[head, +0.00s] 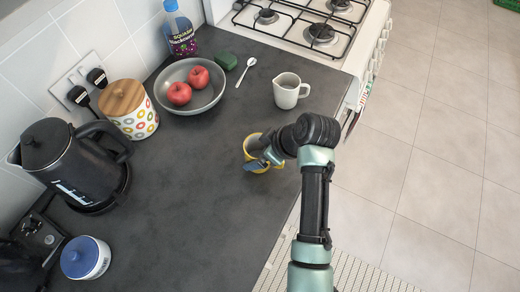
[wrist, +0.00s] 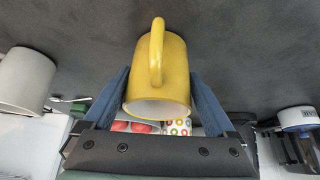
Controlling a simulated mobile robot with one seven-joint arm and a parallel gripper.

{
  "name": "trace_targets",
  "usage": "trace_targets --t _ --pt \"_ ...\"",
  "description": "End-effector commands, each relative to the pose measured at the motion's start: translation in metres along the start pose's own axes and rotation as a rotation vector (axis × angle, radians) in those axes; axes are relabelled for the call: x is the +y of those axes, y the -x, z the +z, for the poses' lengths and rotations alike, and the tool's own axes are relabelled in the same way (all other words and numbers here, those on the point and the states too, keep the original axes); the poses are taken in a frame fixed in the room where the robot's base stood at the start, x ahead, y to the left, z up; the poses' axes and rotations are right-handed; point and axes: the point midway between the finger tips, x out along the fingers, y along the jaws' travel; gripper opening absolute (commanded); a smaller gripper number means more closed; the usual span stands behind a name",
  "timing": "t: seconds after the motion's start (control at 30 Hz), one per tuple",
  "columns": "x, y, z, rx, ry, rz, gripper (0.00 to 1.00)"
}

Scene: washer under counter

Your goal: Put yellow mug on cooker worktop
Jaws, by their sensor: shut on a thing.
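The yellow mug (head: 252,146) is at the front edge side of the dark counter, partly hidden behind my gripper in the head view. My gripper (head: 265,160) is shut on it. In the wrist view, the mug (wrist: 158,70) sits between the two blue fingers, with its handle facing the camera. I cannot tell whether its base touches the counter. The white cooker (head: 291,38) stands beyond the far end of the counter, with black grates and burners on top.
A grey bowl of apples (head: 203,98), patterned jar (head: 133,124), black kettle (head: 60,150) and blue-lidded pot (head: 88,261) line the left. The counter's middle is clear.

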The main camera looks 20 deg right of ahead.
Motion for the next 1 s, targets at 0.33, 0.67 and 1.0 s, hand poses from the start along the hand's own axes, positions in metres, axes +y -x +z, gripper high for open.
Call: trace_targets --t 0.33,0.67,1.0 --pt "0.0 -0.002 0.001 0.0 0.0 0.0 1.0" --pt "0.001 0.021 -0.001 0.003 -0.001 0.004 1.0" --pt "0.001 0.092 -0.001 0.002 0.0 0.006 1.0"
